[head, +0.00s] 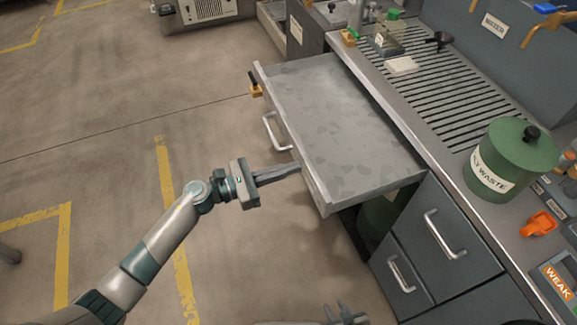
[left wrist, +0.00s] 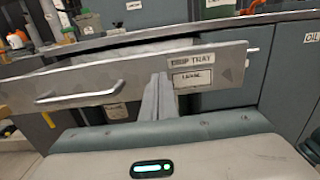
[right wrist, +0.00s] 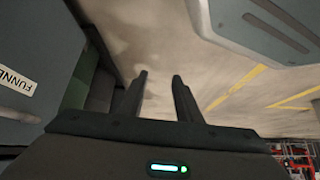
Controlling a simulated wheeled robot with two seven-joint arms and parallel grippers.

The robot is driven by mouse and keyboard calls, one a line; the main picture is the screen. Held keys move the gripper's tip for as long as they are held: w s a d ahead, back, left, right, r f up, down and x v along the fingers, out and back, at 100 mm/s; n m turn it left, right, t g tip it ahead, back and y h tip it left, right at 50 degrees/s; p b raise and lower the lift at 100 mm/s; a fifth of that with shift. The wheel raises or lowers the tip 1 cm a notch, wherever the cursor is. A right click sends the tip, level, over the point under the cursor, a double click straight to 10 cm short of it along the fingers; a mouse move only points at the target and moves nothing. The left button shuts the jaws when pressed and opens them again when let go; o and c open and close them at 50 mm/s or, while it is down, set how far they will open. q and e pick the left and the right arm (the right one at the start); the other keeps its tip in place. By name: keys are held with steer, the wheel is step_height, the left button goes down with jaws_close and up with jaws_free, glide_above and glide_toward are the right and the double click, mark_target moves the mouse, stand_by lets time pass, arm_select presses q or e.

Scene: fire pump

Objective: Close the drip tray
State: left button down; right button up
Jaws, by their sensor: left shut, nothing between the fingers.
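The drip tray (head: 345,125) is a grey metal drawer pulled far out from the bench in the head view. Its front panel (left wrist: 225,68) bears a "DRIP TRAY" label and a bar handle (left wrist: 80,93) in the left wrist view; the handle also shows in the head view (head: 272,132). My left gripper (head: 298,168) is shut and empty, its fingertips at the front panel, beside the handle near the label. I cannot tell whether they touch it. My right gripper (head: 345,308) is low at the bottom of the head view; its fingers (right wrist: 158,78) are apart with nothing between them.
The bench has a slatted top (head: 440,85) and a green waste can (head: 515,155). Closed grey drawers (head: 445,240) with handles are below, near the tray. A green container (head: 380,215) stands under the tray. The floor to the left is open, with yellow lines (head: 165,190).

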mark_target(381, 145)
arm_select(q)
steer(key=shift+d, duration=0.1)
stand_by(0.3)
